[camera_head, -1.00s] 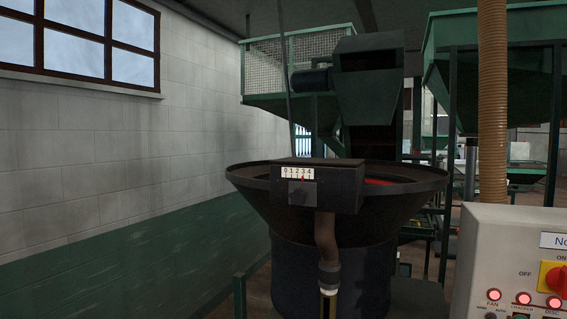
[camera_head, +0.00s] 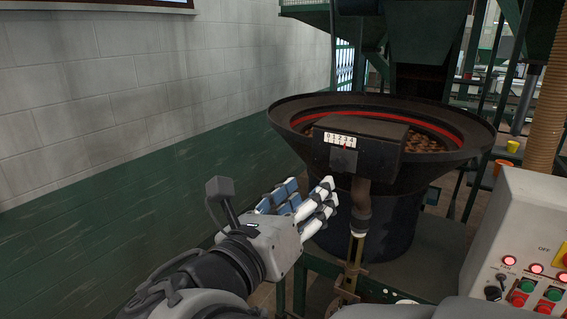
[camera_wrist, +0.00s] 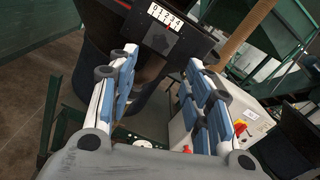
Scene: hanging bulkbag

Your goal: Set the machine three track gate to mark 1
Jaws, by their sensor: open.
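The track gate is a dark box (camera_head: 362,131) on the near rim of a black round hopper (camera_head: 420,108). Its white scale (camera_head: 341,140) reads 0 to 4, and a red pointer (camera_head: 345,146) stands close to mark 3. A dark knob (camera_head: 339,161) sits below the scale. My gripper (camera_head: 304,190) is open and empty, in front of the hopper, lower left of the gate. In the wrist view, my gripper's (camera_wrist: 160,64) two blue-padded fingers spread apart, with the scale (camera_wrist: 165,17) above and between them.
A brown spout (camera_head: 361,198) hangs under the gate. A control panel (camera_head: 525,245) with lamps and buttons stands at the right, beside a ribbed tan hose (camera_head: 550,115). A green-and-white wall (camera_head: 160,150) runs along the left. Brown contents (camera_head: 425,140) lie in the hopper.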

